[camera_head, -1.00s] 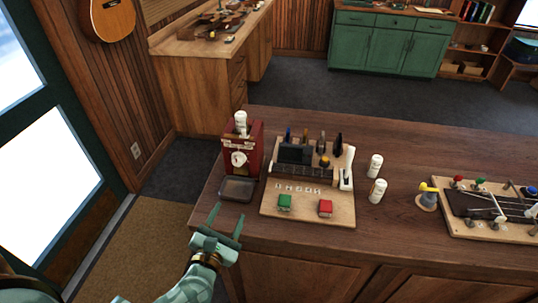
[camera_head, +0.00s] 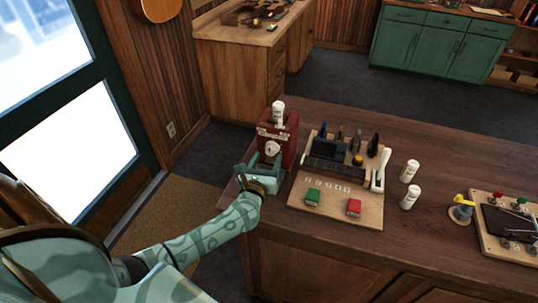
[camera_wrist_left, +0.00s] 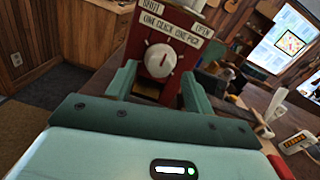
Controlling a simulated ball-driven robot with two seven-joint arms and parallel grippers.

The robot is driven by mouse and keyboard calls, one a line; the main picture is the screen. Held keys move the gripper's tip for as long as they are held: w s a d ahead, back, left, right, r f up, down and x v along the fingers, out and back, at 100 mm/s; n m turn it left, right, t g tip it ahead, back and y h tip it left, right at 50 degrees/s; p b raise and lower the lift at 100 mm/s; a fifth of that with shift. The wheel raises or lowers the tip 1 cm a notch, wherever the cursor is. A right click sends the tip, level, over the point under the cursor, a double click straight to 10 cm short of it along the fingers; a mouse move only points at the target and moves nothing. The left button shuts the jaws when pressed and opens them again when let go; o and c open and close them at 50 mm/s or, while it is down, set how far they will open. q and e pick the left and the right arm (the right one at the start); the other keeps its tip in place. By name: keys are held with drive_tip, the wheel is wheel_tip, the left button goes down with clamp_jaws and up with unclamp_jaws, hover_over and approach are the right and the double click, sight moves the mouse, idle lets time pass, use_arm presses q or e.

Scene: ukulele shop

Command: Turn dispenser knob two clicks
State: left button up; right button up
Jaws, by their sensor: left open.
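The red dispenser (camera_head: 279,135) stands at the left end of the wooden counter, with a white bottle-like top (camera_head: 278,112). Its white knob (camera_head: 272,148) is on the front face. In the left wrist view the knob (camera_wrist_left: 160,60) sits below labels reading "SHUT", "ONE CLICK ONE PICK" and "OPEN" (camera_wrist_left: 168,25). My left gripper (camera_head: 262,166) is open in front of the dispenser. In the left wrist view its two fingers (camera_wrist_left: 158,85) stand apart on either side of the knob, a little below it; contact cannot be told. My right gripper is not in view.
A wooden board (camera_head: 335,212) with a green block (camera_head: 312,197), a red block (camera_head: 353,207) and upright tools lies right of the dispenser. Two white bottles (camera_head: 409,171) and a yellow-topped item (camera_head: 463,205) stand further right. Bare counter lies between them.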

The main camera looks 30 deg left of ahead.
sight(271, 149)
use_arm(q)
drive_tip(key=shift+x, duration=1.3)
drive_tip(key=c, duration=1)
drive_tip(key=shift+o, duration=0.2)
drive_tip(key=shift+m, duration=0.3)
